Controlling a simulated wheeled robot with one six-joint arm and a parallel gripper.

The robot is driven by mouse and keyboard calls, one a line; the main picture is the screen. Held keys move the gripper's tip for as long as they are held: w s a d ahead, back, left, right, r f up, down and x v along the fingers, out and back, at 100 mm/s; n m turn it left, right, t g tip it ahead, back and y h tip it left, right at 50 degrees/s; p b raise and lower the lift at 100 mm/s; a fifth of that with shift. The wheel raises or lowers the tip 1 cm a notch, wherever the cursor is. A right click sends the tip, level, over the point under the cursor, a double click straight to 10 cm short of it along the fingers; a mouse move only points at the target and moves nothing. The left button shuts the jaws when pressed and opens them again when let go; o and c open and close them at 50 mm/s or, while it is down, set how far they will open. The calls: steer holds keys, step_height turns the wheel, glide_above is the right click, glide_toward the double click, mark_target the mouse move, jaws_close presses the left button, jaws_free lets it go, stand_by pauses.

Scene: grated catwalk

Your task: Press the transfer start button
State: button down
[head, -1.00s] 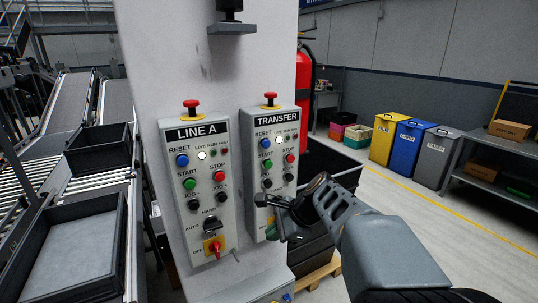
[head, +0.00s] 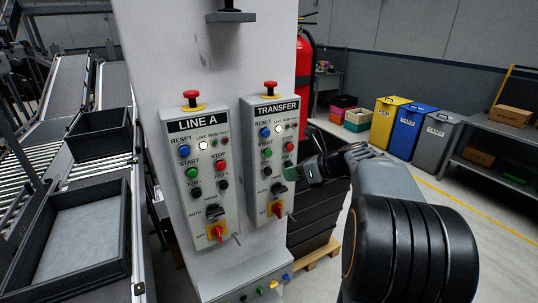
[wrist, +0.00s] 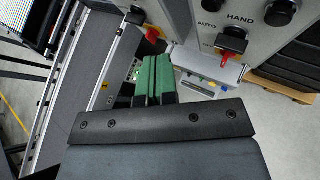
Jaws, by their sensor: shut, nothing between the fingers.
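The TRANSFER box (head: 252,165) is a pale grey panel on the right of the white column in the head view. Its green START button (head: 267,153) shows uncovered, below the blue RESET button (head: 265,132) and left of the red STOP button (head: 289,147). My gripper (head: 291,174) is at the box's right edge, slightly below and right of START, with visible space between them in the picture. Its green fingertips also show in the wrist view (wrist: 153,75), shut together and empty. That view shows a panel's lower switches (wrist: 232,40); START is not visible there.
The similar LINE A box (head: 207,215) stands to the left, with its own green START button (head: 191,173). Red mushroom buttons top both boxes. A conveyor with black trays (head: 98,132) lies left. Dark stacked crates (head: 312,220) stand behind the gripper; coloured bins (head: 407,130) are farther right.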

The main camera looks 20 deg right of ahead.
mark_target(268, 153)
steer(key=w+a+p, duration=0.1)
steer(key=w, duration=0.7)
steer(key=shift+p, duration=0.3)
steer(key=shift+w, duration=0.1)
steer(key=shift+w+a+p, duration=0.1)
steer(key=shift+w+p, duration=0.95)
steer(key=shift+w, duration=0.15)
stand_by(2.8)
steer(key=shift+s, duration=1.2)
